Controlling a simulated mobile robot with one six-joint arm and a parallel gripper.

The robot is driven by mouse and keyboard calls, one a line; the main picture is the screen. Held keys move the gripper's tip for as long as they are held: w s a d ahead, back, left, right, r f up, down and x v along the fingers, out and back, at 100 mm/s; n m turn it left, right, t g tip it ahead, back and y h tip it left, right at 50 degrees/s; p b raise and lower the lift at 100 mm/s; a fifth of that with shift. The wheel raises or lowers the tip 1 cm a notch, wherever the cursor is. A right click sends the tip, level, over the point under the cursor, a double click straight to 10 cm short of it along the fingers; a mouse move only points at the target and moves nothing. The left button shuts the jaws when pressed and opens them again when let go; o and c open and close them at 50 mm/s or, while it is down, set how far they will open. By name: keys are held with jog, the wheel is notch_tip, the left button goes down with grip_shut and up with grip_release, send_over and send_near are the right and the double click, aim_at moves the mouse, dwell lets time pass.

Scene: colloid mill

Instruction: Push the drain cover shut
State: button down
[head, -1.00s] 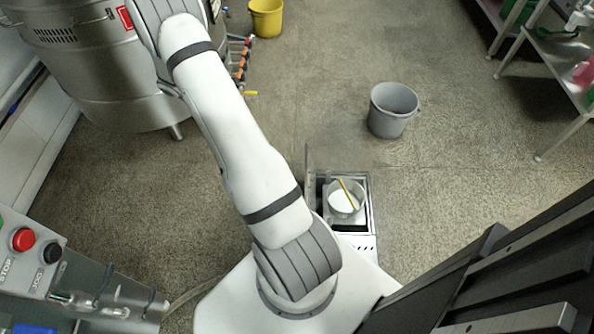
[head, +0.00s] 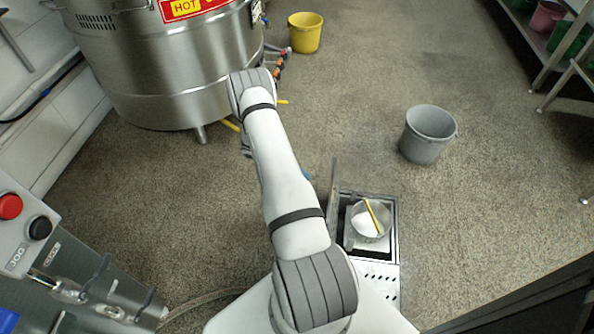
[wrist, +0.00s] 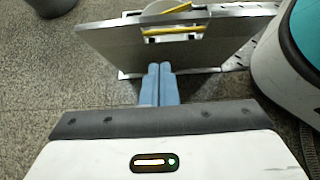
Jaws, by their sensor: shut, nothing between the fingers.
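The drain cover (head: 334,190) stands open, upright along the left side of the floor drain (head: 395,225). In the wrist view the cover (wrist: 115,47) is a flat metal plate with a slot near its top edge. My gripper's two blue-grey fingers (wrist: 160,68) are shut and empty, pointing at the lower middle of the plate. I cannot tell whether they touch it. In the head view my forearm hides most of the gripper; only a bluish bit (head: 306,174) shows left of the cover.
A round metal basin (head: 355,225) with a white inside and a yellow stick (head: 372,214) sits in the drain. A grey bucket (head: 428,135) stands beyond it, a yellow bucket (head: 305,33) farther back. A large steel vessel (head: 170,60) stands at left.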

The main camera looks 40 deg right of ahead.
jog(key=s+d+f+b, duration=0.1)
jog(key=s+d, duration=0.3)
jog(key=s, duration=0.1)
jog(key=shift+d+f+b, duration=0.15)
jog(key=shift+d+b, duration=0.05)
jog(key=shift+b, duration=0.2)
jog(key=shift+s, duration=0.1)
